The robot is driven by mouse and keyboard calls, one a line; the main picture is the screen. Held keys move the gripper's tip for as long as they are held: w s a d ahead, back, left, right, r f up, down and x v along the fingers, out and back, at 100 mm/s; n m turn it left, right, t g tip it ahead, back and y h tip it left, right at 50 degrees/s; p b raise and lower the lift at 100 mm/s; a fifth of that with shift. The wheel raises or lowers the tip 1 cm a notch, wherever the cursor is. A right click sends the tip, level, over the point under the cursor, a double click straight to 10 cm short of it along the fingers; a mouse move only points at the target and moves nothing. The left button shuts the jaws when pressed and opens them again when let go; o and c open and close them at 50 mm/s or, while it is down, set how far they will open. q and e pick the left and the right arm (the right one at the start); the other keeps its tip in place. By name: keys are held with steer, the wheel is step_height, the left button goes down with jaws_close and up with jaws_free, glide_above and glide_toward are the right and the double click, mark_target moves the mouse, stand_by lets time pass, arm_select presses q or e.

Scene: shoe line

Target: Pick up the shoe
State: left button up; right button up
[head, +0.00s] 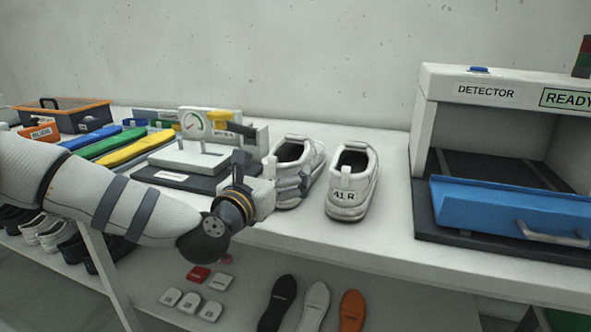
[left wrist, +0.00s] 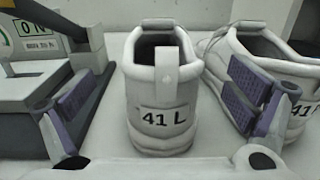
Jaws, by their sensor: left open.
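Two white shoes stand upright side by side on the white table, heels toward me. The shoe marked 41 L (left wrist: 160,95) is in the middle of the left wrist view, between the open fingers of my left gripper (left wrist: 160,112). In the head view this left shoe (head: 292,152) is partly hidden behind my left gripper (head: 272,180). The fingers look apart from its heel on both sides. The shoe marked 41 R (head: 352,182) stands just to the right; it also shows in the left wrist view (left wrist: 285,65), partly behind the right finger. My right gripper is not in view.
A grey press with a gauge (head: 193,124) stands close left of the shoes. A white detector (head: 425,128) with a blue tray (head: 500,208) stands at the right. Coloured strips (head: 135,150) and an orange-rimmed bin (head: 90,113) lie farther left. Shoes and insoles (head: 314,305) are on the shelf below.

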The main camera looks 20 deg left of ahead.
arm_select(q)
steer(key=w, duration=0.4)
steer(key=shift+w+d+f, duration=0.2)
steer(key=shift+f, duration=0.05)
steer(key=shift+r, duration=0.1)
steer(key=c, duration=1.6)
